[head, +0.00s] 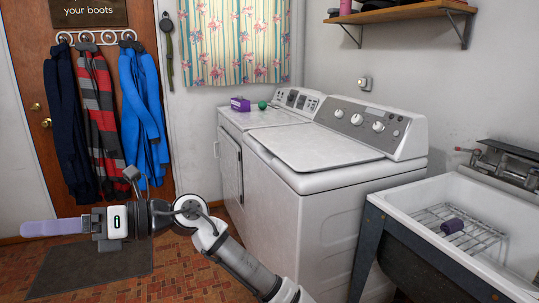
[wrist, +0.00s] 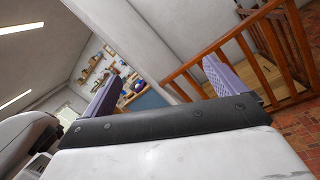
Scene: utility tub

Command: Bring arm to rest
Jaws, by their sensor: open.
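My gripper (head: 52,228) is stretched out to the left in the head view, in the air in front of the door and above the dark floor mat. Its two lavender fingers show apart in the wrist view (wrist: 163,90), with nothing between them. In the head view the fingers overlap, so their gap is hidden there. My arm reaches up from the bottom middle of the head view and bends to the left.
A white washer (head: 310,190) and a dryer (head: 229,150) stand right of my arm. Coats (head: 140,110) hang on the door. The wrist view shows a wooden railing (wrist: 255,60).

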